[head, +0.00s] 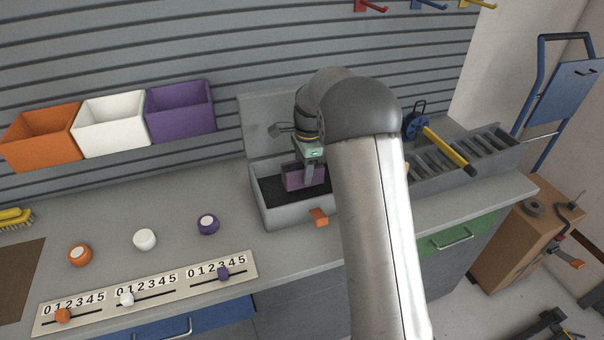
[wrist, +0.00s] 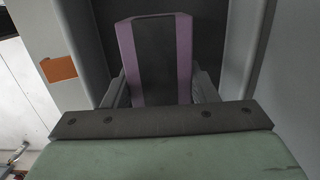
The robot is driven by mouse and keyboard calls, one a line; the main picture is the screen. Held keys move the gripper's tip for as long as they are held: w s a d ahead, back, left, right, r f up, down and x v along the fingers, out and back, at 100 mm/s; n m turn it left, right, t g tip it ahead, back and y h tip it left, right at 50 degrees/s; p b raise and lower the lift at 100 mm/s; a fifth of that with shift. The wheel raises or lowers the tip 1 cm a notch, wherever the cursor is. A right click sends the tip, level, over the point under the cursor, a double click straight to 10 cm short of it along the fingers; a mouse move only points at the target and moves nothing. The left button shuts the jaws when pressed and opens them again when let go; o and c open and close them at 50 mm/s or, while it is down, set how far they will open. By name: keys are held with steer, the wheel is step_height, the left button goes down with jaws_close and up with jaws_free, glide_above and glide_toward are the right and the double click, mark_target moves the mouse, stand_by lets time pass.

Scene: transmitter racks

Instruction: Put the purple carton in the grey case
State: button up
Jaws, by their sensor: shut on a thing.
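The purple carton (head: 293,178) is between the fingers of my gripper (head: 307,172), inside the open grey case (head: 290,214) on the counter. In the wrist view the carton (wrist: 126,60) shows purple sides and a dark middle band, with the case's dark floor (wrist: 108,12) beyond it. My gripper (wrist: 160,92) is shut on the carton. The case's lid (head: 262,125) stands raised at the back. My arm hides the case's right part. I cannot tell whether the carton's underside touches the case floor.
An orange latch (head: 319,217) sticks out at the case's front. To the right are a slotted rack (head: 450,158) and a yellow-handled tool (head: 447,148). Orange, white and purple knobs (head: 208,224) and a slider panel (head: 150,290) lie left. Three bins (head: 180,108) hang on the wall.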

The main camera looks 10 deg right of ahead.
mark_target(302, 177)
steer(key=shift+w+f, duration=0.2)
steer(key=shift+a+f+p, duration=0.15)
steer(key=shift+f+p, duration=0.15)
steer(key=shift+f, duration=1.35)
steer(key=shift+f, duration=0.15)
steer(key=o, duration=1.2)
steer(key=shift+c, duration=0.2)
